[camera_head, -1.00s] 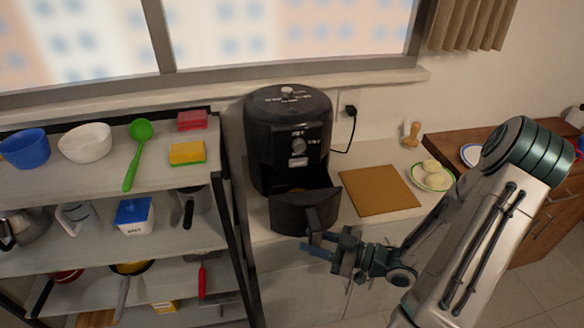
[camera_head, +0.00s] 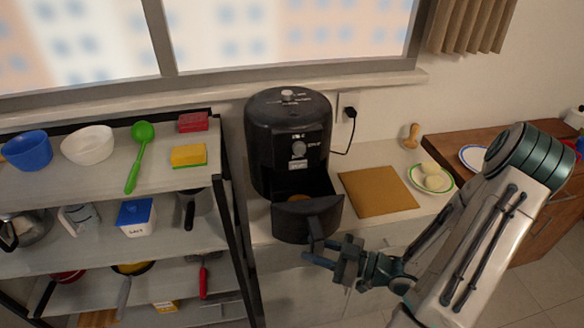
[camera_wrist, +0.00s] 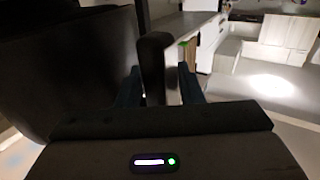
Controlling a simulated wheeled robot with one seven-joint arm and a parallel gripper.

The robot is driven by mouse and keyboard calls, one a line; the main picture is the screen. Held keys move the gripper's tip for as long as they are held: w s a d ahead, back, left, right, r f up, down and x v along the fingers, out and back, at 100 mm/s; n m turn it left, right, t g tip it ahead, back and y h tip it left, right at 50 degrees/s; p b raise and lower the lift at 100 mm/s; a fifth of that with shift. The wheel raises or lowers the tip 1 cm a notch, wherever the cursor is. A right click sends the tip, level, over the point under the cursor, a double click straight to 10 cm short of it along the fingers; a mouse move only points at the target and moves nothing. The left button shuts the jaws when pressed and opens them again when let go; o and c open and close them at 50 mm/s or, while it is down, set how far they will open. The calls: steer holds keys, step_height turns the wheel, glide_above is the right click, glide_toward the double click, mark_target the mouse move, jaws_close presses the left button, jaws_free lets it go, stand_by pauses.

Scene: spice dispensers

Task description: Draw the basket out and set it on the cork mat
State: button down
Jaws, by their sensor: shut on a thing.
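The black air fryer (camera_head: 288,130) stands on the counter below the window. Its basket (camera_head: 305,220) is drawn partly out at the front, and something brownish shows inside it. My gripper (camera_head: 322,255) is at the basket's front and shut on the basket handle (camera_head: 315,232). In the wrist view the dark handle (camera_wrist: 153,65) stands upright between the two fingers, with the basket's dark body (camera_wrist: 60,75) to the left. The cork mat (camera_head: 378,191) lies flat and bare on the counter, to the right of the air fryer.
A shelf unit (camera_head: 215,240) with bowls, sponges and pans stands close on the left. A power cord (camera_head: 350,135) runs to a wall socket behind. A wooden cabinet (camera_head: 530,195) stands at the right.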

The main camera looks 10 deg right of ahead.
steer(key=shift+s+r+p, duration=0.1)
steer(key=shift+s+p, duration=0.95)
steer(key=shift+p, duration=0.25)
